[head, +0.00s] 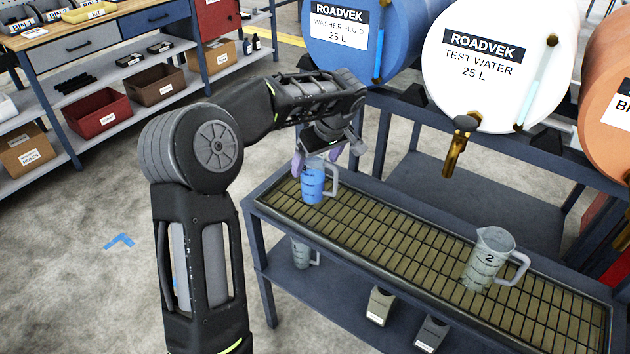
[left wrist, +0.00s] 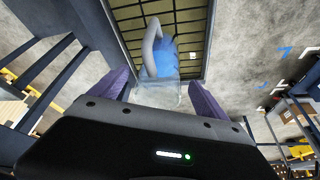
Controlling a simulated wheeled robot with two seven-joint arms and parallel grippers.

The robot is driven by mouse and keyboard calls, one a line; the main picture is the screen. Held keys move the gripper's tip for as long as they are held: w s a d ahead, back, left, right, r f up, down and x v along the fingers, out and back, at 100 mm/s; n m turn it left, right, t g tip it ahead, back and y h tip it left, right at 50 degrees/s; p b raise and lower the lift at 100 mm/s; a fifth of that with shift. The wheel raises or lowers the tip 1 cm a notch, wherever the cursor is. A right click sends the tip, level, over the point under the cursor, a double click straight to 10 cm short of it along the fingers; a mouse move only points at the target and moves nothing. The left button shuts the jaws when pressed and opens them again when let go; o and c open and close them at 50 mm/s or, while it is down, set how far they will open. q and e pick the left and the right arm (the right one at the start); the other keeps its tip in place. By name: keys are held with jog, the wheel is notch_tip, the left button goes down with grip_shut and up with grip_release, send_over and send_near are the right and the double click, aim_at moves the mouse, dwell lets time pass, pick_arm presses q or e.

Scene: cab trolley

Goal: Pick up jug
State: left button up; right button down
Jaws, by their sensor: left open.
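A clear jug with blue liquid in it (head: 313,183) stands upright on the slatted tray at its left end, with its handle to the right. My left gripper (head: 314,166) is open above it, with its purple fingers down on either side of the jug's upper part. In the left wrist view the jug (left wrist: 160,65) sits between and beyond the two finger tips (left wrist: 160,90), and its handle shows at the top. A second clear jug marked 2 (head: 488,260) stands on the tray to the right. My right gripper is not in view.
The slatted tray (head: 385,247) tops a dark trolley frame. Blue, white and orange drums (head: 497,100) lie behind it, and a brass tap (head: 458,150) hangs over the tray. Another jug (head: 303,252) is on the lower shelf. The tray between the upper jugs is clear.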

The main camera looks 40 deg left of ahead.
pick_arm(q)
jog(key=x, duration=0.2)
jog(key=shift+w+a+f, duration=0.1)
jog(key=shift+a+f, duration=0.05)
jog(key=shift+f, duration=0.25)
jog(key=c, duration=1.7)
jog(key=shift+r, duration=0.1)
jog(key=shift+d+r+b, duration=0.3)
jog(key=shift+d+b, duration=0.05)
jog(key=s+d+r+b, duration=0.1)
jog(key=s+d+r, duration=0.1)
jog(key=d, duration=0.4)
jog(key=s+d+r+b, duration=0.1)
jog(key=s+d+r, duration=0.2)
jog(key=d+r, duration=0.2)
jog(key=shift+d+r, duration=0.15)
jog(key=shift+d, duration=0.55)
